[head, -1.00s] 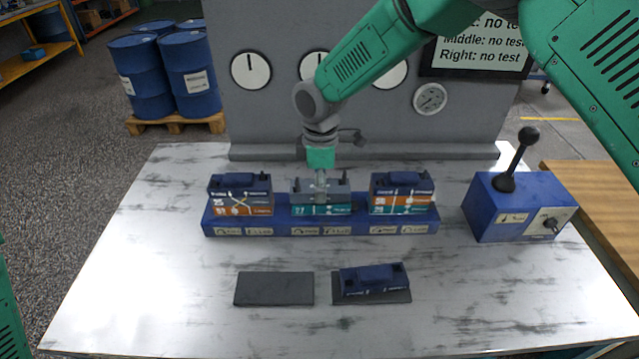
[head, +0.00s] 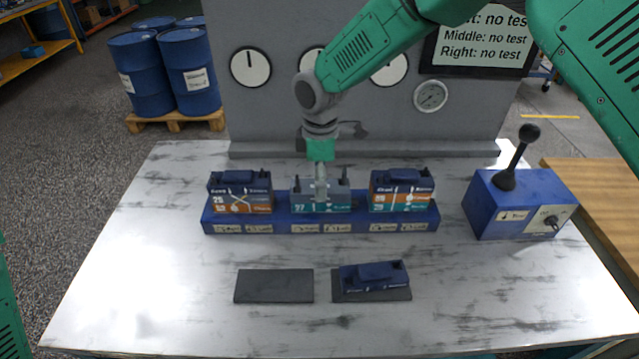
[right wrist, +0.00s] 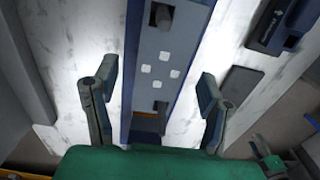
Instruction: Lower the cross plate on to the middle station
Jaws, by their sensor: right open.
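The middle station (head: 320,202) is a grey and teal block with an upright post at each end, in the middle of a long blue base (head: 320,226). No dark blue plate sits on it; the right wrist view shows its grey top with several pale ports (right wrist: 160,70). My right gripper (head: 320,187) is above it, its fingers (right wrist: 157,95) spread wide and empty. A dark blue plate (head: 373,276) lies on the right dark pad (head: 399,295); its markings are too small to identify it as the cross plate.
The left station (head: 240,192), showing crossed lines, and right station (head: 402,190) carry dark blue plates. The left dark pad (head: 273,286) is empty. A blue lever box (head: 520,205) stands right. A grey gauge panel (head: 270,110) rises behind.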

